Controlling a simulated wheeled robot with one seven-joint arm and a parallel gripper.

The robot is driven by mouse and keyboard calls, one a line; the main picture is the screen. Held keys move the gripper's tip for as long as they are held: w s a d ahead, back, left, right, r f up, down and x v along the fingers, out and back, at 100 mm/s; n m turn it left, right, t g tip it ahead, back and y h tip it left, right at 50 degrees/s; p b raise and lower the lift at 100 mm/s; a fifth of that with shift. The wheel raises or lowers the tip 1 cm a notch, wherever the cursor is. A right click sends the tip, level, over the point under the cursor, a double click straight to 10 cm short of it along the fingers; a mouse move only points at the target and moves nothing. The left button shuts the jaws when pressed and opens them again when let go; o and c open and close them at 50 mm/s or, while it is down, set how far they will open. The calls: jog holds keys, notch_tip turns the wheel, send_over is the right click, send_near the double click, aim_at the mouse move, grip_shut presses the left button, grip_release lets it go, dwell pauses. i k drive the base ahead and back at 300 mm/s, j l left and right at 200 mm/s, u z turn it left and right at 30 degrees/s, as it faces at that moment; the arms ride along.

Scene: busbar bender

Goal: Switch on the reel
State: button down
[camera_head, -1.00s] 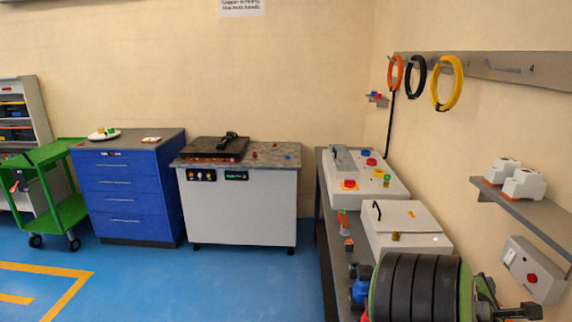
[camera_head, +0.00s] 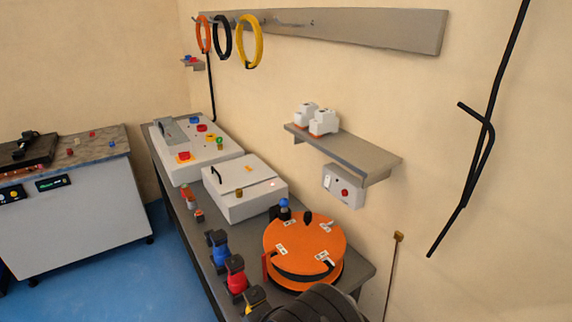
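The reel is an orange cable reel (camera_head: 318,236) lying flat on the near part of the bench, its round orange face upward. Several pale fittings and a dark knob sit on that face, with dark cable wound below it. I cannot make out a switch or its position on the reel. A grey wall box (camera_head: 343,187) with a red button and a pale switch or socket is fixed just behind the reel, under the shelf. My gripper is not visible. A dark rounded shape at the bottom edge covers the area just in front of the reel.
Blue, red and yellow plugs stand along the bench (camera_head: 178,202) edge left of the reel. A closed grey case (camera_head: 244,190) and a control box (camera_head: 196,150) lie farther back. A wall shelf (camera_head: 350,153) overhangs behind. A black bent rod (camera_head: 470,170) shows at right. Blue floor is free at left.

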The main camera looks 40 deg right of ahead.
aim_at(328, 179)
jog(key=z, duration=1.6)
